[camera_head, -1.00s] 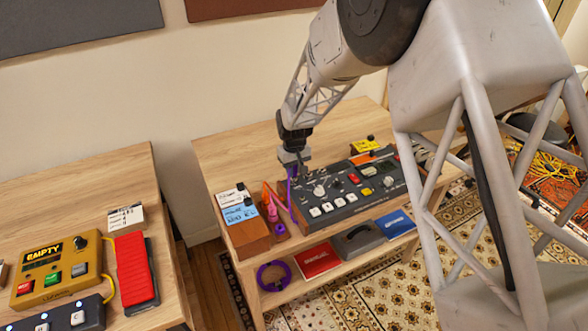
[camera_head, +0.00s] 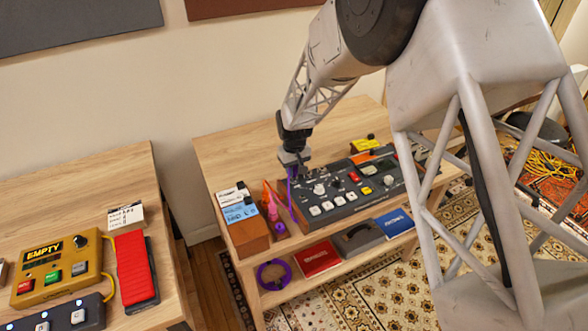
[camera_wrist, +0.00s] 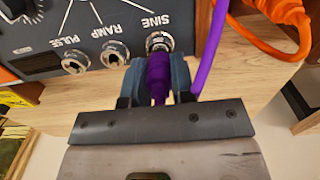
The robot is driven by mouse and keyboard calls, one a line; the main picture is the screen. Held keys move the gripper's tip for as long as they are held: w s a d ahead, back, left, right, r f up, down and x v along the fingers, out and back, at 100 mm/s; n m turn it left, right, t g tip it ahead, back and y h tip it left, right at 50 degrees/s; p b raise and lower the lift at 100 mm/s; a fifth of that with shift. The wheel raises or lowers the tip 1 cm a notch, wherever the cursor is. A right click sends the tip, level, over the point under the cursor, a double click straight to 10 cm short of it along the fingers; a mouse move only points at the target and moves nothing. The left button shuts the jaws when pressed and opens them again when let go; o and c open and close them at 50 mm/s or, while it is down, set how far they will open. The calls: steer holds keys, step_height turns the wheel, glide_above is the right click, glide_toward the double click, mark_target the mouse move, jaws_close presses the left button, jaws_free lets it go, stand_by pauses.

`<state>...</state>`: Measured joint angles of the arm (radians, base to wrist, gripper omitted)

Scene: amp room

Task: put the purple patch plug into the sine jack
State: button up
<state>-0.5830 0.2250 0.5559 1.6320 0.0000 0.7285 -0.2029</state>
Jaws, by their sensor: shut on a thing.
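My gripper (camera_wrist: 158,85) is shut on the purple patch plug (camera_wrist: 159,72) in the wrist view. The plug points at the sine jack (camera_wrist: 159,41), below the SINE label, and its front end meets or overlaps the jack's ring. I cannot tell how deep it sits. A purple cable (camera_wrist: 209,55) runs beside the right finger. In the head view my gripper (camera_head: 292,168) is at the left end of the dark synth panel (camera_head: 340,200), with the purple cable (camera_head: 290,195) hanging below; the plug itself is hidden there.
The ramp jack (camera_wrist: 115,53) and pulse jack (camera_wrist: 75,62) sit left of the sine jack and look empty. An orange cable (camera_wrist: 250,35) lies close on the right. Pink and orange plugs (camera_head: 272,208) stand beside a wooden box (camera_head: 248,235) with blue and white labels.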

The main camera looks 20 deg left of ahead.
steer(key=shift+f, duration=0.15)
stand_by(0.4)
steer(key=o, duration=1.4)
steer(key=shift+r, duration=3.5)
